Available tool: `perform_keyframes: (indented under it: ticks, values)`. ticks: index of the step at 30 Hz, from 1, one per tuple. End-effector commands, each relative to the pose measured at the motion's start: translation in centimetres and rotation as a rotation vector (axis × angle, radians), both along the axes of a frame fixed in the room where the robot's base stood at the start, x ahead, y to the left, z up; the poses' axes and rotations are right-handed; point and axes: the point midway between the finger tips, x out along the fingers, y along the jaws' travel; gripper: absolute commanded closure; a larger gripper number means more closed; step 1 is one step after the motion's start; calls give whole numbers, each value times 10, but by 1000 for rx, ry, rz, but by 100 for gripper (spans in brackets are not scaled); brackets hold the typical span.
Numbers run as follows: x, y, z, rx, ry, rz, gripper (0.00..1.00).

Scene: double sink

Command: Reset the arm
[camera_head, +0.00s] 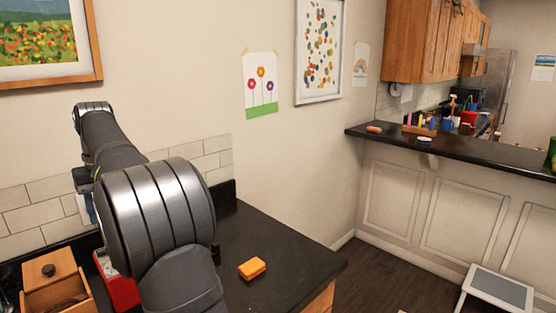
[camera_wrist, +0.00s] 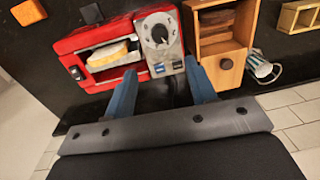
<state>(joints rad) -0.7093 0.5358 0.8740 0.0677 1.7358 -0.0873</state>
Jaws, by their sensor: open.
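My arm (camera_head: 160,215) rises over the left part of the dark counter in the head view. My gripper (camera_wrist: 160,68) shows in the wrist view as two blue fingers set wide apart, with nothing held between them. The fingers point toward a red toaster oven (camera_wrist: 75,42) with a grey dial panel (camera_wrist: 160,42). A bread-like piece (camera_wrist: 108,54) lies inside the oven's opening. In the head view the gripper is hidden behind my arm, and only part of the red oven (camera_head: 118,284) shows.
A wooden box with an open drawer (camera_wrist: 222,45) stands beside the oven; it also shows in the head view (camera_head: 52,270). The wall is close behind.

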Motion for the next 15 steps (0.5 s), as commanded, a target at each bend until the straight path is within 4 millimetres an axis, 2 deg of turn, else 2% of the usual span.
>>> perform_keyframes:
  ticks: [3,10,15]
  values:
    - [2,0,21,2,-2,0,49]
    - [3,-2,51,1,-1,0,49]
    - [1,-2,28,-2,2,0,49]
